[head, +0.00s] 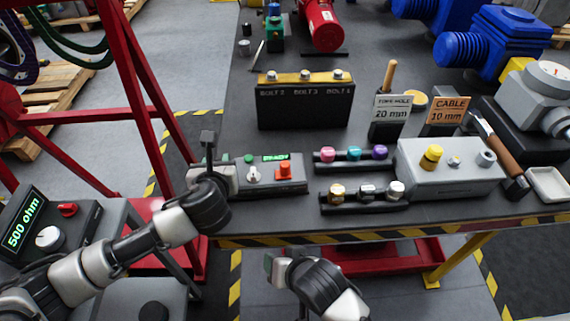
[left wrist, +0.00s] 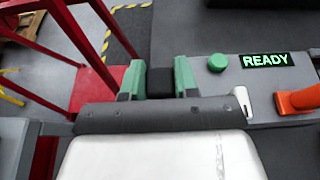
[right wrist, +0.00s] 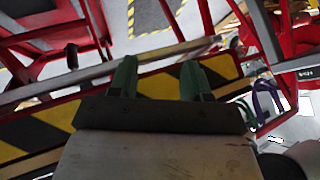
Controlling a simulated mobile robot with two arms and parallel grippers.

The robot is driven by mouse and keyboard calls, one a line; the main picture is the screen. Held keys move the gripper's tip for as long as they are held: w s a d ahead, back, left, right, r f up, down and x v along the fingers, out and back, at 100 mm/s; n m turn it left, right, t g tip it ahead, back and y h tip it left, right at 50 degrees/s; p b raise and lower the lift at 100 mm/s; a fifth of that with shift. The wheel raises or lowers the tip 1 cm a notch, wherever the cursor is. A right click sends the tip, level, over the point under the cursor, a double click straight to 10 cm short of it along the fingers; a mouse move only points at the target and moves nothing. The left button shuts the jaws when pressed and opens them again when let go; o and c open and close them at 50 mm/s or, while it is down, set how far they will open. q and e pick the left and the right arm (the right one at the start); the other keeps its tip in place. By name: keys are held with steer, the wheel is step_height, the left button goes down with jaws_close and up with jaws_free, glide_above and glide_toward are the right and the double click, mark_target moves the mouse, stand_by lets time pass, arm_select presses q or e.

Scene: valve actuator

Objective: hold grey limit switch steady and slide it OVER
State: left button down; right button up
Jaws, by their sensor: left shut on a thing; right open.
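My left gripper (head: 208,162) is at the left end of the test unit with the READY display (head: 276,157), by the table's front left corner. In the left wrist view its green fingers (left wrist: 160,80) are shut on a dark block (left wrist: 160,84), of which only a small part shows. I cannot tell whether this is the grey limit switch; no label shows. My right gripper (right wrist: 160,78) is open and empty near the table's striped front edge; in the head view its tip (head: 274,264) is partly hidden.
The test unit carries a green button (left wrist: 217,62) and an orange-red switch (head: 285,170). Right of it are racks of coloured knobs (head: 352,153) and a grey box (head: 450,180). A black bolt holder (head: 305,108) stands behind. A red frame (head: 150,90) rises at left.

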mark_target(287, 168)
steer(key=w+d+r+n+t, duration=0.2)
steer(key=w+r+t, duration=0.1)
steer(key=r, duration=0.6)
steer(key=w+d+r+n+t, duration=0.1)
steer(key=w+d+r+t, duration=0.2)
steer(key=r, duration=0.6)
steer(key=shift+h, duration=0.4)
steer(key=x, duration=1.1)
steer(key=shift+w+a, duration=0.1)
steer(key=shift+w, duration=0.05)
jaws_close()
